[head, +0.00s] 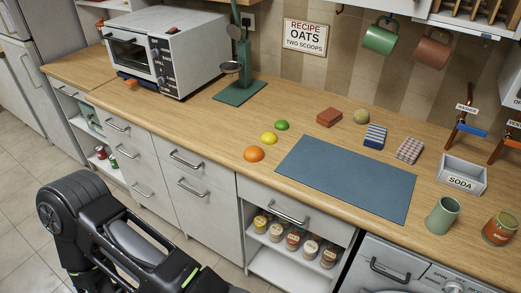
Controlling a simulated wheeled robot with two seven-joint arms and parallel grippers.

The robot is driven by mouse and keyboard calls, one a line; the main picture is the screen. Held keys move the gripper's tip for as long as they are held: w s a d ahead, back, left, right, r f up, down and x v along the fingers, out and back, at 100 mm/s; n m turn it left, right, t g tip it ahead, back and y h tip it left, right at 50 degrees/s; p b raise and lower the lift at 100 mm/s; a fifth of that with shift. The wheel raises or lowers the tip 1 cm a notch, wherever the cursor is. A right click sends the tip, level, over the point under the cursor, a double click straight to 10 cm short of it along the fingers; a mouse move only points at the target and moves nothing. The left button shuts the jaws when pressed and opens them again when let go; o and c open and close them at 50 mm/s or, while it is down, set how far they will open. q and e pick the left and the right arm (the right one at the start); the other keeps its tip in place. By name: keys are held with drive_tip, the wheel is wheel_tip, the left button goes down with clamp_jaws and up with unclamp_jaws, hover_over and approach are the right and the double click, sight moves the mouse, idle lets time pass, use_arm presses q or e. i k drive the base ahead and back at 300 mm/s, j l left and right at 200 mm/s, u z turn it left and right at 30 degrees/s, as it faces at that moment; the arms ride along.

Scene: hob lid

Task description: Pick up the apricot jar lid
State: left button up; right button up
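No lid marked as apricot can be made out. A brown-orange jar or tin (500,228) with a label too small to read stands at the counter's right edge. Several small labelled jars (293,239) stand in a row on the open shelf under the counter; their labels are unreadable and I cannot tell which is apricot. My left arm shows at the lower left, in front of the cabinets, but its gripper is out of the frame. My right gripper is not in view.
On the counter (225,143) are a blue mat (345,178), orange (254,153), yellow (269,138) and green (282,125) round items, small blocks, a green cup (443,216) and a SODA box (461,177). A white oven (165,50) stands at the back left. The mat is bare.

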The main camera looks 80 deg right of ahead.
sight(503, 226)
drive_tip(key=z, duration=4.55)
